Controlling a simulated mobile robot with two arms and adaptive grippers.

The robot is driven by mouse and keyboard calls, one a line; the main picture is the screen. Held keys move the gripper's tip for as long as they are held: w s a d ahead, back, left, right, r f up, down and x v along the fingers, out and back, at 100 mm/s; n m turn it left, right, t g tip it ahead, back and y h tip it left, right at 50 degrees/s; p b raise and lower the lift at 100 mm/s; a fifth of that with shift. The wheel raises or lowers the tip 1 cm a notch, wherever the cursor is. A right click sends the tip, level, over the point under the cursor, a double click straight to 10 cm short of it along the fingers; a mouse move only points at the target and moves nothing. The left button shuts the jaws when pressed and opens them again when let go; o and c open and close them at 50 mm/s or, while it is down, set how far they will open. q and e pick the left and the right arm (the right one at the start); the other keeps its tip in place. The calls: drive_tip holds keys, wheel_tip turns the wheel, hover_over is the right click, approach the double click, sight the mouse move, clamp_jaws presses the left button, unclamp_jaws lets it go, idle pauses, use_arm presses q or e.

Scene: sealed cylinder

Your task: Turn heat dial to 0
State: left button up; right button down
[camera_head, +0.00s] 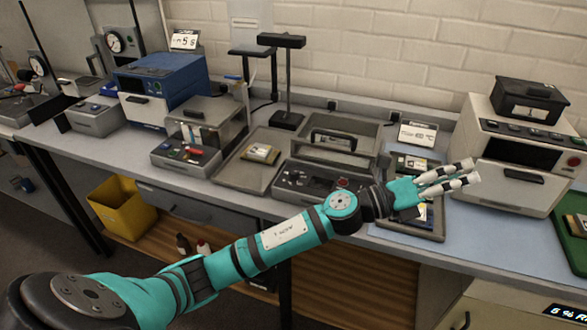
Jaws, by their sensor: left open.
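My left gripper (468,172) is at the right of centre, its white-banded fingers pointing right, open with nothing between them. My teal left arm crosses from the lower left and hides part of the bench front. A grey device (300,178) with small dark knobs and a red button on its sloped panel sits just left of the gripper. A white box device (498,178) with a row of controls and a red light stands to the right of the fingertips, apart from them as far as I can tell. Which control is the heat dial, and its setting, are too small to tell.
A shallow tray (415,233) lies under the gripper. A blue device (155,80), a clear-fronted device (195,140) and a black stand (288,80) are farther left. A green tray (570,236) is at the right edge. The blue mat (490,245) has bare room.

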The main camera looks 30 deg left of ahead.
use_arm(q)
drive_tip(key=d+m+g+h, duration=0.1)
drive_tip(key=d+m+g, duration=0.1)
drive_tip(key=m+g, duration=0.45)
wheel_tip(320, 180, up, 2)
drive_tip(key=m+g+y, duration=0.7)
drive_tip(key=m+y, duration=0.3)
drive_tip(key=y, duration=0.8)
hover_over(293, 171)
wheel_tip(293, 171, down, 17)
drive_tip(key=p, duration=0.3)
drive_tip(key=shift+f, duration=0.2)
clamp_jaws()
